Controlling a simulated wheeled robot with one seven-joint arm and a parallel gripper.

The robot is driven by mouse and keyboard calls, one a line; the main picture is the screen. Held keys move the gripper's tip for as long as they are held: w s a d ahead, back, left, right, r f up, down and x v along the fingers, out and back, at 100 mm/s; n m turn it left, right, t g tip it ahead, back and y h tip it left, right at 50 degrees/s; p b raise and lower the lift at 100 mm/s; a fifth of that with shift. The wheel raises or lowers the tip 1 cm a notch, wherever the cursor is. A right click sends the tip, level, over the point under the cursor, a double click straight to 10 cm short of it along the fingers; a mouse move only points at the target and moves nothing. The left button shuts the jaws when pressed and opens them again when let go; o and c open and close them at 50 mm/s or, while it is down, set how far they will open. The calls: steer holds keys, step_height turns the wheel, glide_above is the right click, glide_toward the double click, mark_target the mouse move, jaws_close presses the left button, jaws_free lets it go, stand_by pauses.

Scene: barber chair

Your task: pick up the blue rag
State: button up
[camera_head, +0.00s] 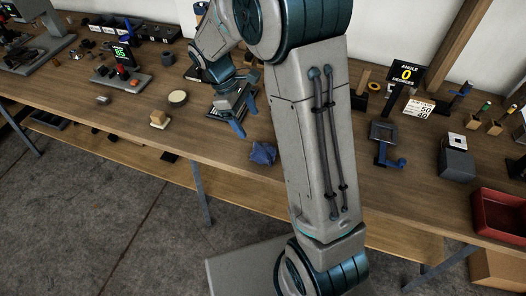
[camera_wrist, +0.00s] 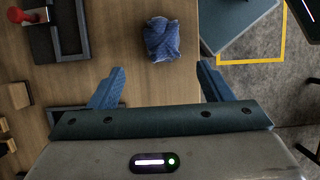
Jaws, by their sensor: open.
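The blue rag (camera_head: 263,153) is a small crumpled cloth lying near the front edge of the wooden workbench (camera_head: 215,130). In the wrist view the rag (camera_wrist: 162,38) lies on the bare wood ahead of my gripper, between the lines of its two fingers. My gripper (camera_head: 244,115) hangs over the bench, behind and to the left of the rag in the head view. In the wrist view its blue fingers (camera_wrist: 160,88) are spread wide with nothing between them. The gripper and the rag are apart.
A round pale disc (camera_head: 178,98) and a tan block (camera_head: 159,119) lie left of my gripper. A dark tray-like item (camera_head: 226,100) is under it. A blue-handled fixture (camera_head: 386,145) and a red bin (camera_head: 497,213) stand to the right. Bare wood surrounds the rag.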

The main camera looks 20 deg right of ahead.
mark_target(263, 148)
steer(key=x, duration=0.7)
steer(key=shift+p+x, duration=0.4)
steer(key=shift+x, duration=2.4)
steer(key=shift+s, duration=0.2)
steer(key=shift+a, duration=0.1)
steer(key=c, duration=1.1)
